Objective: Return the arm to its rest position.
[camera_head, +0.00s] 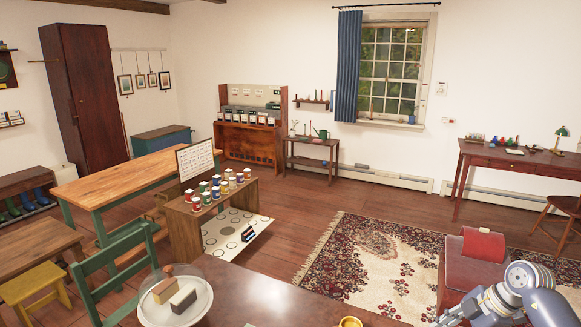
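My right arm (515,295) shows in the lower right corner of the head view. Its grey and white links bend down and to the left and run out of the bottom edge. My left arm and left gripper are not in view. No object is seen in a hand.
A dark brown table (262,300) is at the bottom edge, with a cheese-like block under a glass dome (205,292). A red-topped chest (482,245) stands near my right arm. A wooden stand (185,235) holds several cans. The patterned rug (375,265) is clear.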

